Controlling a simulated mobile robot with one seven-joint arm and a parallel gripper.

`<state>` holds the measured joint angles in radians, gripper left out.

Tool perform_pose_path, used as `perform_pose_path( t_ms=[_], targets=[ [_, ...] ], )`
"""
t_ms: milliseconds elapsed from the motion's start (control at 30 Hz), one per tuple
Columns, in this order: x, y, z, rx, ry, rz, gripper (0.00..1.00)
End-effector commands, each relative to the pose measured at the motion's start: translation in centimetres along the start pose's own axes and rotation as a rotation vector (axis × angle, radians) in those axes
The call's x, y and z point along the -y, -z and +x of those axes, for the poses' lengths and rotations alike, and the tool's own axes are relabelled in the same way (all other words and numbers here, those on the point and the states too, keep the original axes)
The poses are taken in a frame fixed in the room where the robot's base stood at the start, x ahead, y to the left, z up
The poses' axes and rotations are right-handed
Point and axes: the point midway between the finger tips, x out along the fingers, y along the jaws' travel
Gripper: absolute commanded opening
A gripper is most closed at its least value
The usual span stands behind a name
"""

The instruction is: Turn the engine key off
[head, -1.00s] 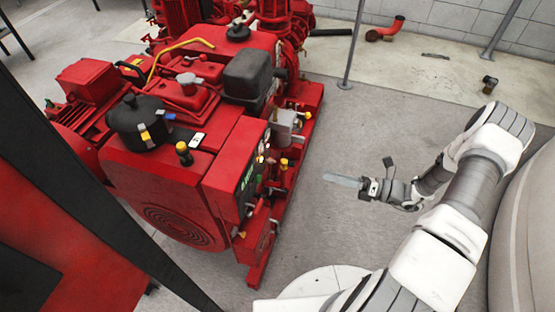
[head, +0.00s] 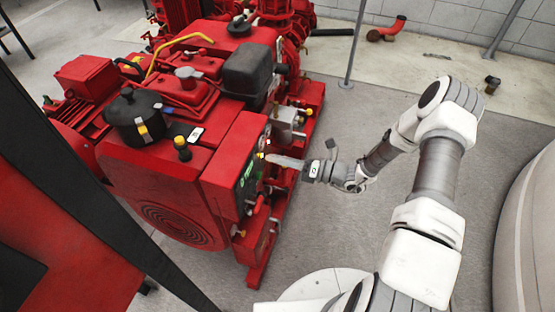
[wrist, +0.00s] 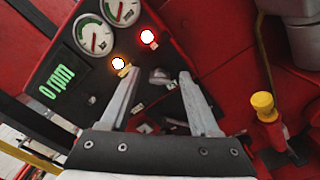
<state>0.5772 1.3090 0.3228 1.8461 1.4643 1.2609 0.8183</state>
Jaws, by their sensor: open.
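The red engine's dark control panel (wrist: 75,60) fills the upper left of the wrist view. It has a green "0 rpm" display (wrist: 57,83), two round gauges and two lit lamps, one orange (wrist: 119,64) and one white-red (wrist: 148,37). A small metallic piece (wrist: 162,77), perhaps the engine key, shows between the fingertips in the wrist view. My gripper (wrist: 160,82) is open, its two fingers spread on either side of that piece; I cannot tell whether they touch it. In the head view my gripper (head: 272,160) reaches the panel side from the right, and the key is too small to make out.
The red pumpset (head: 185,150) takes up the left and middle of the head view. A yellow-capped part (wrist: 264,104) stands right of my gripper in the wrist view. A grey pole (head: 355,45) stands behind on the floor.

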Motion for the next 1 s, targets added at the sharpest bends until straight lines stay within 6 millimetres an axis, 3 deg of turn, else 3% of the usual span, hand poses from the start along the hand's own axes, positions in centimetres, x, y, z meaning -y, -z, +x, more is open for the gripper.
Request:
perform_pose_path(
  t_ms=[300,633,1000],
  targets=[
    [-0.02,-0.01,0.24,0.000,0.000,0.000,0.61],
    [-0.02,-0.01,0.22,0.000,0.000,0.000,0.01],
    [-0.02,0.00,0.21,0.000,0.000,-0.021,0.00]
  ],
)
